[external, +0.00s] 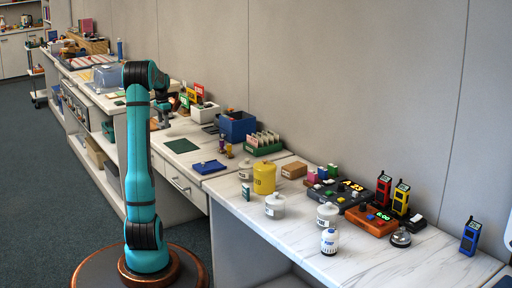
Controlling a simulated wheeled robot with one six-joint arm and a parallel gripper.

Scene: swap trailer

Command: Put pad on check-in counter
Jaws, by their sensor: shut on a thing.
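My gripper (163,122) points down over the left part of the marble-topped counter (225,185), a little left of a flat dark green mat (181,146). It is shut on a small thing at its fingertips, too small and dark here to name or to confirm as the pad. A flat blue tray-like piece (209,167) lies on the counter to the right of the green mat. I cannot tell which surface is the check-in counter.
A blue box (237,126) and a green card rack (264,143) stand behind. A yellow canister (264,178), white jars (275,205) and radios (401,198) crowd the right-hand counter. Bare surface lies around the blue piece.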

